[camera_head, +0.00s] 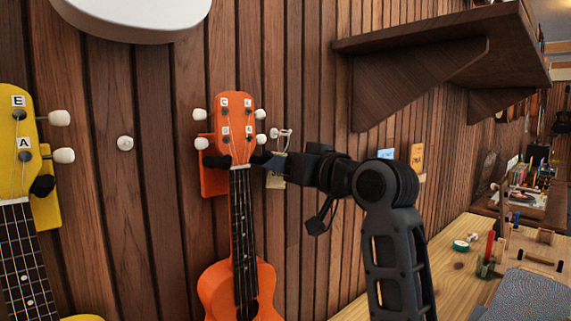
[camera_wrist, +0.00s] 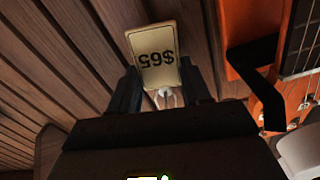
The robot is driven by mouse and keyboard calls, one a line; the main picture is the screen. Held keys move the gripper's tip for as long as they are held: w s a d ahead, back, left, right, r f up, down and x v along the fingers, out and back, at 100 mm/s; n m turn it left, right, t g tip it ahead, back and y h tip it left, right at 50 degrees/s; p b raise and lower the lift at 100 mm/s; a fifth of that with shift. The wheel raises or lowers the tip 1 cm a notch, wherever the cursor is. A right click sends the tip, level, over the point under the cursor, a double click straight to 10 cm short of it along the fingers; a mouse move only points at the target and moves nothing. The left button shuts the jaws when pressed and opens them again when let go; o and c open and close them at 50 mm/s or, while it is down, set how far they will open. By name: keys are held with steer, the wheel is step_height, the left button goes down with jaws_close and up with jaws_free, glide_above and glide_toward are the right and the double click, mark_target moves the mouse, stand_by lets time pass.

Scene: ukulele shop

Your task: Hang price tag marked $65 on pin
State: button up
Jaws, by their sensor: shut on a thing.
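The tag marked $65 (camera_wrist: 157,56) is a cream card, upside down in the wrist view. In the head view the tag (camera_head: 277,181) hangs partly hidden below my gripper (camera_head: 275,161). My gripper is shut on the tag, and white cord shows between its fingers in the wrist view. A small white pin (camera_head: 274,133) is on the plank wall just above my gripper, right of the orange ukulele's headstock. A thin pale loop shows beside this pin. I cannot tell whether the loop goes around it. Another round white pin (camera_head: 125,143) is on the wall farther left, bare.
The orange ukulele (camera_head: 237,285) hangs on its orange holder (camera_head: 213,178), close to the left of my gripper. A yellow ukulele (camera_head: 18,235) hangs farther left. A dark wooden shelf (camera_head: 440,55) juts out at upper right. A cluttered workbench (camera_head: 445,262) stands below.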

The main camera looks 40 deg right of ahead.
steer(key=o, duration=1.1)
steer(key=shift+s+b, duration=0.75)
steer(key=shift+s, duration=3.15)
steer(key=shift+f, duration=0.1)
steer(key=s+a+f+m+g+h, duration=0.1)
steer(key=s+a+f, duration=0.25)
steer(key=f, duration=0.55)
steer(key=s+a+f, duration=0.2)
steer(key=s+f, duration=0.2)
steer(key=f, duration=0.5)
steer(key=s+a+f+m+g+h, duration=0.1)
steer(key=s+a+f, duration=0.2)
steer(key=f, duration=0.5)
steer(key=s+a+f+n, duration=0.1)
steer(key=s+a+f, duration=0.1)
steer(key=s, duration=0.6)
steer(key=s+a+f+n+y, duration=0.1)
steer(key=s+a+f+n, duration=0.1)
steer(key=s, duration=0.7)
steer(key=s+a+f+n+g+y, duration=0.1)
steer(key=s+a+f, duration=0.1)
steer(key=s, duration=0.7)
steer(key=shift+a+f, duration=0.15)
steer(key=shift+a, duration=0.5)
